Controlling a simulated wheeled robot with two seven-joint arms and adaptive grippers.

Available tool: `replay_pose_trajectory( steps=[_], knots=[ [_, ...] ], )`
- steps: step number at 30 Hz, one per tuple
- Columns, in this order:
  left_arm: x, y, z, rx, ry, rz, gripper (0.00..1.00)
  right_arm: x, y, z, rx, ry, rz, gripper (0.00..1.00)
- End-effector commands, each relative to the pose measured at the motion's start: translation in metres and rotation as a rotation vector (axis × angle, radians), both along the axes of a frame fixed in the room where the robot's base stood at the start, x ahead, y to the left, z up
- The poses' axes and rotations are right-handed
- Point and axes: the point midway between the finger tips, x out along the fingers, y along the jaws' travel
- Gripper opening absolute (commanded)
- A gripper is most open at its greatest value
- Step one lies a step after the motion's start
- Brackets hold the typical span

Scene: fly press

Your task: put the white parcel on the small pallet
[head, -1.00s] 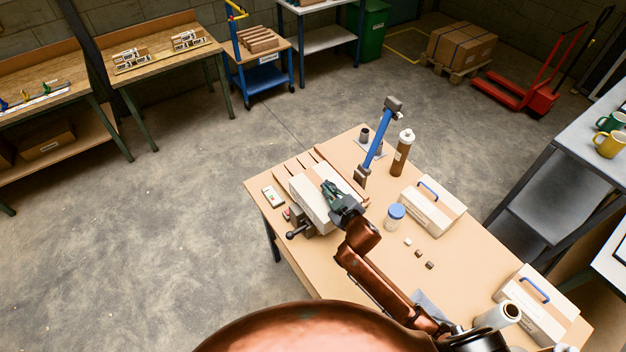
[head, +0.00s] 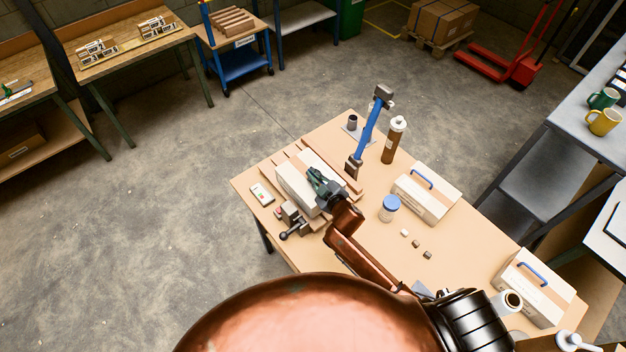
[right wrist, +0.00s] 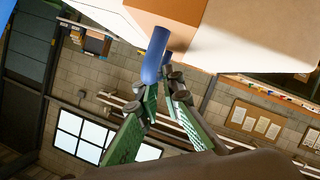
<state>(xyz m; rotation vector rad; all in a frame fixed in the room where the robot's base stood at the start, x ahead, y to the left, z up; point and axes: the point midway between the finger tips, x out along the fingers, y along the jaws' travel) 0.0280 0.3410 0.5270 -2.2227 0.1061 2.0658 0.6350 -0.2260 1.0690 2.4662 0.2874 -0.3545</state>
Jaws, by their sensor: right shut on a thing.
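The white parcel (head: 293,190) has a brown band and hangs from my right gripper (head: 318,183) over the small pallet. In the right wrist view, the fingers of my right gripper (right wrist: 167,88) are shut on the parcel's blue handle (right wrist: 154,55). The white and brown parcel (right wrist: 255,35) fills the top of that view. The slats of the small wooden pallet (head: 348,182) show beside the parcel; the parcel hides much of the pallet. I cannot tell whether the parcel touches it. My left gripper is not in view.
A jar (head: 389,208) and another handled box (head: 426,197) are to the right.

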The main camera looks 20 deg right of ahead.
Motion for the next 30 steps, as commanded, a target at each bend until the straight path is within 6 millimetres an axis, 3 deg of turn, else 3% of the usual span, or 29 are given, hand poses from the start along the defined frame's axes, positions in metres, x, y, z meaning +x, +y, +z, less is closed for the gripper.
replay_pose_trajectory(
  steps=[3, 7, 19, 20, 27, 30],
  knots=[
    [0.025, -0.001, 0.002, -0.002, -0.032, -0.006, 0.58, 0.0, 0.0, -0.016, 0.003, -0.001, -0.001, 0.0],
    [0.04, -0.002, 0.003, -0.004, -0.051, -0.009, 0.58, 0.0, 0.001, -0.029, 0.003, -0.003, 0.0, 0.0],
    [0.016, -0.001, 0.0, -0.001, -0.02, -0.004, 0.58, 0.0, 0.001, -0.033, 0.001, -0.004, 0.001, 0.0],
    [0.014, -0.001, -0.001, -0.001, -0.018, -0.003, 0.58, -0.001, 0.0, -0.037, 0.0, 0.004, 0.0, 0.08],
    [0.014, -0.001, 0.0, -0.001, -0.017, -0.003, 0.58, -0.001, 0.0, -0.036, 0.0, 0.004, 0.0, 0.24],
    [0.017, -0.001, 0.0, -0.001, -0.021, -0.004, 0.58, -0.001, 0.0, -0.036, 0.0, 0.004, 0.0, 0.25]
  ],
)
